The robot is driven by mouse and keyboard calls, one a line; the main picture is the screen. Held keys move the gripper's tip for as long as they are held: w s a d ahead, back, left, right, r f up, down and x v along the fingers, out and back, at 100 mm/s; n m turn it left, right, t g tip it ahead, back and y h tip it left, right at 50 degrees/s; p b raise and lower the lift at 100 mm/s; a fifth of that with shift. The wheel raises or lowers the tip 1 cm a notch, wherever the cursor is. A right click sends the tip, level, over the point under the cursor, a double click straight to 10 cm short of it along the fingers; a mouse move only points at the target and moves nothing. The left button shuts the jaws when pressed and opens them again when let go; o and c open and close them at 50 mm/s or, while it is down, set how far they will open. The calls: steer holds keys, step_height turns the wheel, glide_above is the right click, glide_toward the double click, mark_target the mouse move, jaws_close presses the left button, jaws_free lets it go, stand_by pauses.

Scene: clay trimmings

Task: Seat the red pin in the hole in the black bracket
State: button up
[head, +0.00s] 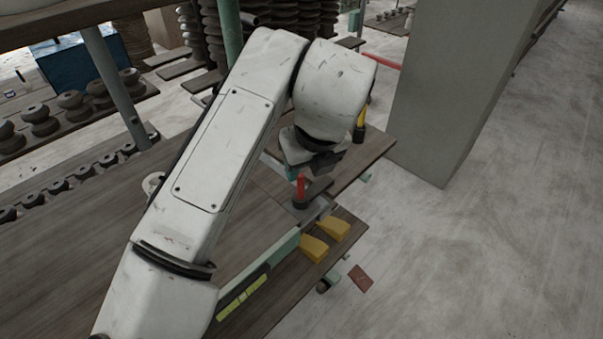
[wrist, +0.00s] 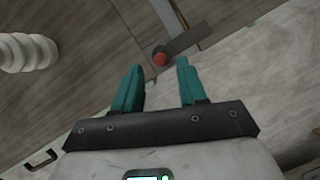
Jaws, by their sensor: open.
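The red pin (head: 301,186) stands upright near the table edge, with its lower end at a dark collar-like part (head: 300,204). In the wrist view the pin (wrist: 160,59) shows end-on as a red disc at the end of a dark flat bar (wrist: 187,39), which looks like the black bracket. The hole itself is hidden, and I cannot tell how deep the pin sits. My gripper (wrist: 159,66) is open and empty, its teal fingers apart with the pin between and beyond their tips. In the head view my gripper (head: 292,173) is mostly hidden by my arm.
Two yellow wedges (head: 314,248) lie on a lower board to the right, near a long green-yellow bar (head: 243,297). A white ribbed object (wrist: 28,52) stands on the table. A grey pillar (head: 450,90) rises beyond the table. Clay pieces (head: 40,120) fill shelves at left.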

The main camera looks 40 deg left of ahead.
steer(key=v, duration=0.6)
steer(key=w+d+f+n+t+h, duration=0.1)
steer(key=w+d+f, duration=0.2)
steer(key=d, duration=0.4)
steer(key=w+d+f+n+t+h, duration=0.1)
steer(key=w+d+f+n, duration=0.2)
steer(key=d, duration=0.5)
steer(key=w+d+f+t+h, duration=0.1)
steer(key=w+d+f, duration=0.25)
steer(key=d, duration=0.35)
steer(key=s+d+f+n+h, duration=0.1)
steer(key=d+f+n, duration=0.25)
steer(key=d, duration=0.65)
steer(key=s+d+f+n+h, duration=0.25)
steer(key=d+f, duration=0.25)
steer(key=d, duration=0.5)
steer(key=s+d+f+n+g, duration=0.2)
steer(key=s+d+f+n, duration=0.5)
steer(key=s+d+f, duration=0.4)
steer(key=s+f+n+g+y, duration=0.1)
steer(key=s+f+n, duration=0.1)
steer(key=s, duration=0.7)
steer(key=s+a+f+n+g+y, duration=0.1)
steer(key=s+n, duration=0.3)
steer(key=s, duration=0.5)
steer(key=shift+a+f, duration=0.15)
steer(key=shift+f, duration=0.4)
